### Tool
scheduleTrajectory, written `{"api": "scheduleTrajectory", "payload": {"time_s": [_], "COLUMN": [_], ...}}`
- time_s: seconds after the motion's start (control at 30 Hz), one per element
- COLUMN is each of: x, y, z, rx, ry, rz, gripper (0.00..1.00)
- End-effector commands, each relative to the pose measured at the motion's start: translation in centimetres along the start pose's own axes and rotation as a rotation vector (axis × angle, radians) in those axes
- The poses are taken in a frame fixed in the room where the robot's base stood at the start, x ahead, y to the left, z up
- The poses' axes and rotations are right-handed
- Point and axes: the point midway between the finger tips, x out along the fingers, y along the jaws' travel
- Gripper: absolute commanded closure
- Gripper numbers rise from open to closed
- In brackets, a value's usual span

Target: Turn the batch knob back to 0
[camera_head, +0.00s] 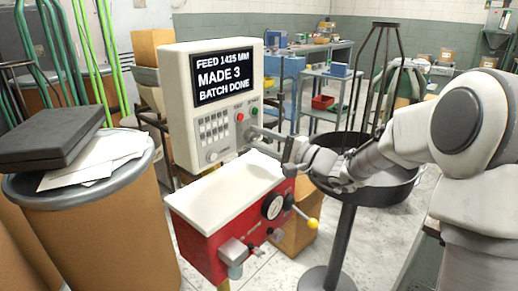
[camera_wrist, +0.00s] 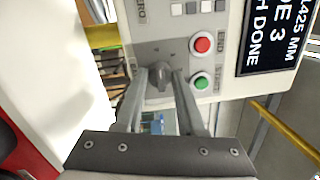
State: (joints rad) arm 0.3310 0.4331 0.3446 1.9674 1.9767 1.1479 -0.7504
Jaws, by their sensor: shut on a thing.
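The control box (camera_head: 183,100) is a pale upright panel with a black screen (camera_head: 223,76) reading "FEED 1425 MM, MADE 3, BATCH DONE". The grey batch knob (camera_wrist: 158,78) shows in the wrist view below the red and green buttons, between the finger tips of my gripper (camera_wrist: 160,80). The fingers are shut on it. In the head view my gripper (camera_head: 254,133) reaches in from the right to the panel's lower right, and the knob is hidden behind the fingers. The knob's scale marks are too small and covered to read its setting.
A red button (camera_wrist: 201,45) and a green button (camera_wrist: 201,83) sit close to the fingers. A red machine body (camera_head: 215,225) with a white top and a yellow-knobbed lever stands below. A dark round tray (camera_head: 392,194) on a stand is under my arm. A drum (camera_head: 85,225) stands left.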

Motion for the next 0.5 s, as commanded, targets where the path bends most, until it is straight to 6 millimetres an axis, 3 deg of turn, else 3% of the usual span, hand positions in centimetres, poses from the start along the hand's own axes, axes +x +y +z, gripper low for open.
{"api": "scheduleTrajectory", "payload": {"time_s": [0.5], "x": [0.0], "y": [-0.06], "z": [-0.02], "rx": [-0.035], "ry": [-0.001], "rz": [0.003], "gripper": [1.0]}}
